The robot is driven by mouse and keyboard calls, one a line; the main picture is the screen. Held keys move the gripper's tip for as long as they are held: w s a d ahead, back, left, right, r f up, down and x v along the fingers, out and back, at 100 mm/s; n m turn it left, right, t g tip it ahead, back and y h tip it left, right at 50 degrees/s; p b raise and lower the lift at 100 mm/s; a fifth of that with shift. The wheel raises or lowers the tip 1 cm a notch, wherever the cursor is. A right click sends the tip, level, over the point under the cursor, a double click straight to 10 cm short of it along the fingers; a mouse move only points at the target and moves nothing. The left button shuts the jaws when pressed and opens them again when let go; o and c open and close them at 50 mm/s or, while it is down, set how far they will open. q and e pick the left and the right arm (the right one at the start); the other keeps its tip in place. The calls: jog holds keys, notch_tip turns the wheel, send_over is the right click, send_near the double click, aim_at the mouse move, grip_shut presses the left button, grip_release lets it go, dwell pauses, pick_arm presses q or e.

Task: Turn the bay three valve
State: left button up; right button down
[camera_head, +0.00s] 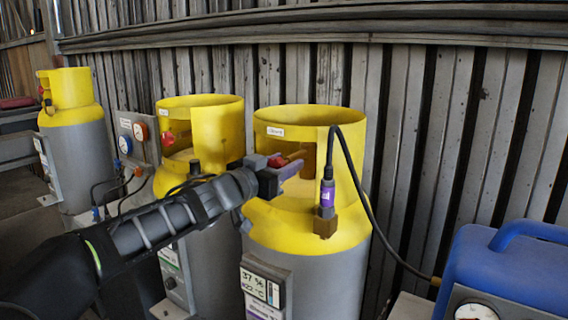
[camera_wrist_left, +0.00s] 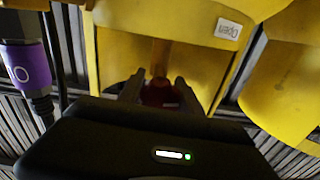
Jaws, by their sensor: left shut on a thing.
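The nearest grey cylinder with a yellow collar (camera_head: 268,238) stands at the middle of the head view. Its valve has a red handle (camera_wrist_left: 160,93), seen in the wrist view in front of a brownish stem inside the yellow collar. My left gripper (camera_head: 284,165) reaches into the collar opening from the left. It is shut on the red valve handle, with one finger on each side in the left wrist view (camera_wrist_left: 160,90). The fingers partly hide the handle. My right gripper is not in view.
A purple-banded connector (camera_head: 327,195) with a black cable stands beside the valve on the right. The collar bears a label reading "Open" (camera_wrist_left: 229,28). Two more yellow-topped cylinders (camera_head: 220,130) (camera_head: 70,90) stand left. A blue machine (camera_head: 500,265) is at right; a corrugated wall is behind.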

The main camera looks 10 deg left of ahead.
pick_arm(q)
jog(key=m, duration=1.4)
jog(key=shift+b, duration=0.35)
jog(key=m+b, duration=0.1)
jog(key=m, duration=0.4)
jog(key=shift+m, duration=0.4)
jog(key=o, duration=1.4)
jog(key=shift+c, duration=0.2)
jog(key=shift+s+a, duration=0.1)
